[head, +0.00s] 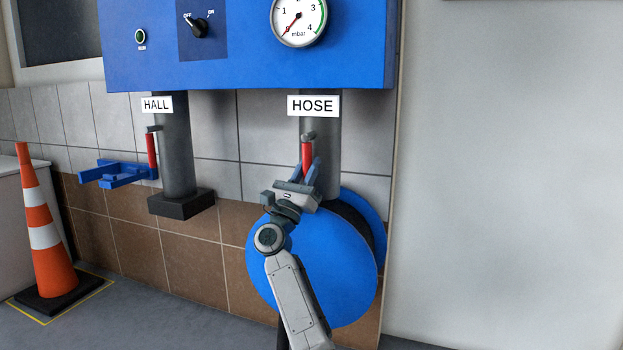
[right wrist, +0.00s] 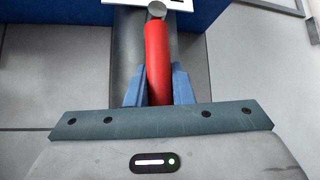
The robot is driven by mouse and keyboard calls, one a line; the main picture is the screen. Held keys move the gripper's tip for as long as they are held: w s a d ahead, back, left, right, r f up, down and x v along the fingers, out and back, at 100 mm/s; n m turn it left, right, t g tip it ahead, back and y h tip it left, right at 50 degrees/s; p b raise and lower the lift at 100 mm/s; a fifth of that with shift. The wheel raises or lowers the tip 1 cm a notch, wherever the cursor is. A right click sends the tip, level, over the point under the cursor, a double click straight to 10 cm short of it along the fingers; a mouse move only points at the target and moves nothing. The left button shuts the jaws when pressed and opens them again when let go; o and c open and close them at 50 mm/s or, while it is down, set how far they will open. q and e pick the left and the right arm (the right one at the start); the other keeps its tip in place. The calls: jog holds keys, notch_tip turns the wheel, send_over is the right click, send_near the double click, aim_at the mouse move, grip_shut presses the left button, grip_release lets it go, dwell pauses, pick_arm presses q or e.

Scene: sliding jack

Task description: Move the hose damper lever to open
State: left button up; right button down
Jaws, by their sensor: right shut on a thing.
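The hose damper lever (head: 307,151) is a red handle hanging down from a grey pivot on the grey pipe under the HOSE sign (head: 313,105). It points nearly straight down along the pipe. My right gripper (head: 306,170) is shut on the lower part of the red handle, with a blue finger on each side. In the right wrist view the red lever (right wrist: 157,55) rises from between the fingers to its round grey pivot (right wrist: 157,9); its lower end is hidden by the gripper body. My left gripper is not in view.
A second red lever (head: 152,156) hangs on the HALL pipe (head: 175,150), with a blue bracket (head: 118,174) beside it. A blue reel (head: 315,265) stands below the HOSE pipe. The blue panel (head: 240,50) overhangs both pipes. A traffic cone (head: 45,235) stands left.

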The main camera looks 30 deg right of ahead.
jog(key=shift+w+a+f+m+g, duration=0.1)
jog(key=shift+m+g, duration=0.3)
jog(key=shift+m, duration=0.3)
jog(key=c, duration=1.3)
grip_release()
jog(key=shift+o, duration=0.2)
jog(key=shift+a+f, duration=0.25)
jog(key=shift+a, duration=0.15)
jog(key=p+v, duration=0.3)
jog(key=v, duration=0.7)
jog(key=shift+d, duration=0.2)
jog(key=shift+f, duration=0.15)
